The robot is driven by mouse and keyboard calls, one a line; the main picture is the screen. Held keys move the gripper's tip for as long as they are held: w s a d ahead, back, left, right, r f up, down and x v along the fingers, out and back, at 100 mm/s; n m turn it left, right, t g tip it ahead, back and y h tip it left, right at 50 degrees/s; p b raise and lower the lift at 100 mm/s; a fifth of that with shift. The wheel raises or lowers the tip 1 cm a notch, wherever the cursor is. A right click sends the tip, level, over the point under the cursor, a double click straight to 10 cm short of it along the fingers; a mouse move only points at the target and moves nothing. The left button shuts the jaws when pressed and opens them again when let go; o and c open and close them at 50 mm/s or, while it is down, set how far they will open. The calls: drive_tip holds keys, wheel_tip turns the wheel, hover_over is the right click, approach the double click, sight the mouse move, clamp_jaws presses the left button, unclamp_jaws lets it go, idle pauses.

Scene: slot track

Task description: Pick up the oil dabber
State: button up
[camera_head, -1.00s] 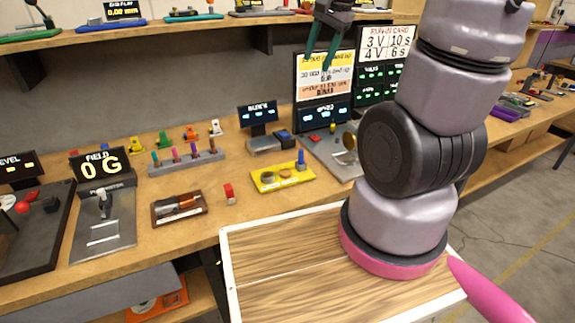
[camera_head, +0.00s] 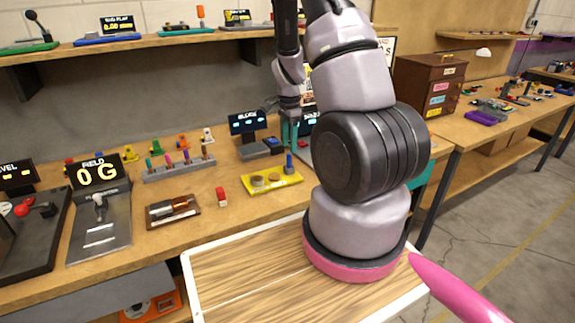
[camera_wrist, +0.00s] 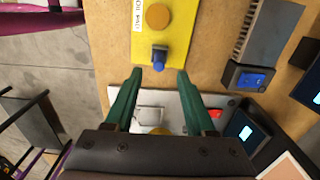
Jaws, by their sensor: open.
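The oil dabber appears to be the small blue upright peg (camera_head: 289,161) at the right end of the yellow tray (camera_head: 262,187). In the wrist view the blue dabber (camera_wrist: 159,58) stands at the near end of the yellow tray (camera_wrist: 178,40), seen nearly end-on. My gripper (camera_head: 291,132) is low over the bench, just behind the dabber in the head view. In the wrist view its green fingers (camera_wrist: 159,80) are apart and empty, with the dabber just beyond the tips and between their lines. I cannot tell the height gap.
Bare bench lies in front of the tray.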

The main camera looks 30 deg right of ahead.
sight(289, 154)
drive_tip(key=shift+s+a+f, duration=0.1)
drive_tip(key=shift+f, duration=3.05)
clamp_jaws()
